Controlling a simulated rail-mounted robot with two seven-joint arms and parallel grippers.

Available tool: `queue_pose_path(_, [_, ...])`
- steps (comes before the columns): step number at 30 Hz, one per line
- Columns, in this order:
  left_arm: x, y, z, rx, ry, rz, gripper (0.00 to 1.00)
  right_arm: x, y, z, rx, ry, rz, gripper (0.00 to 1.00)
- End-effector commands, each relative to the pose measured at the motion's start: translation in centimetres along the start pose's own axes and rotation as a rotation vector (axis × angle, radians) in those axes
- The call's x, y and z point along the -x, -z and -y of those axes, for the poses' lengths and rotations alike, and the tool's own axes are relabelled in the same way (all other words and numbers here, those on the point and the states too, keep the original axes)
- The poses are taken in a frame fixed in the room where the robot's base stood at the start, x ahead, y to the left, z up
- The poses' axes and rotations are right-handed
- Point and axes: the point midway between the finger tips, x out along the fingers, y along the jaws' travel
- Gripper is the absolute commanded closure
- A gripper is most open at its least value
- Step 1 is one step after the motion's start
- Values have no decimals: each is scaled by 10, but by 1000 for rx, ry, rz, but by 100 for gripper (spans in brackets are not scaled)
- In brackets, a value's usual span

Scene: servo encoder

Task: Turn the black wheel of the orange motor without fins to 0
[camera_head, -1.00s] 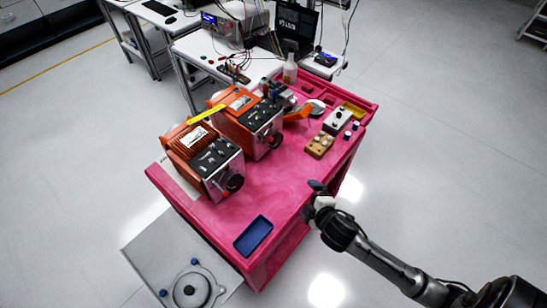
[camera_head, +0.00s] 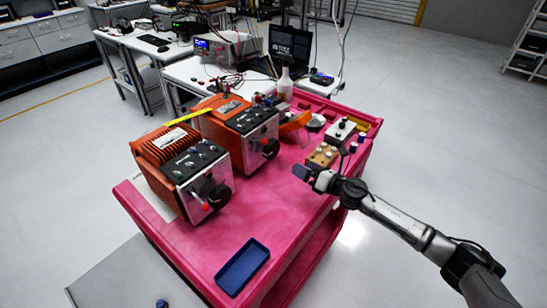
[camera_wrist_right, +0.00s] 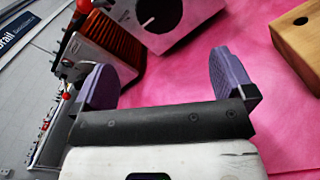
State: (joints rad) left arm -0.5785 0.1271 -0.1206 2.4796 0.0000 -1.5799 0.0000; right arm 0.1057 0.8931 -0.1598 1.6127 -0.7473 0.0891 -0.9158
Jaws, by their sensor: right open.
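The orange motor without fins (camera_head: 222,120) stands at the back of the pink cart, with its black wheel (camera_head: 271,149) on its front face. The orange motor with fins (camera_head: 160,148) stands in front and to the left, with its own black wheel (camera_head: 220,197). My right gripper (camera_head: 309,174) is open and empty above the cart, to the right of the finless motor's wheel and apart from it. In the right wrist view, its purple fingers (camera_wrist_right: 163,80) are spread below a silver panel with a dark round part (camera_wrist_right: 160,12). My left gripper is not in view.
A tan box with knobs (camera_head: 322,155) and a grey box (camera_head: 341,130) lie on the right of the pink cart (camera_head: 200,250). A blue tray (camera_head: 243,266) lies near its front edge. The middle of the cart is bare. A bottle (camera_head: 285,84) stands behind.

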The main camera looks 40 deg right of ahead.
Motion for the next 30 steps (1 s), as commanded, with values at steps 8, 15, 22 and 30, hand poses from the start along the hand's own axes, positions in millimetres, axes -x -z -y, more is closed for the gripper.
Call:
queue_pose_path(8, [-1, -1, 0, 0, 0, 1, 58, -35, -2, 0, 2, -2, 3, 0])
queue_pose_path(15, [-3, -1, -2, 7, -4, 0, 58, -74, -1, 0, -1, -2, 2, 0])
queue_pose_path(22, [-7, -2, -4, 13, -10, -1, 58, -106, 0, 0, 0, -1, 1, 0])
queue_pose_path(30, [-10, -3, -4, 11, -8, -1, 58, -128, 0, 0, 0, -1, 0, 0])
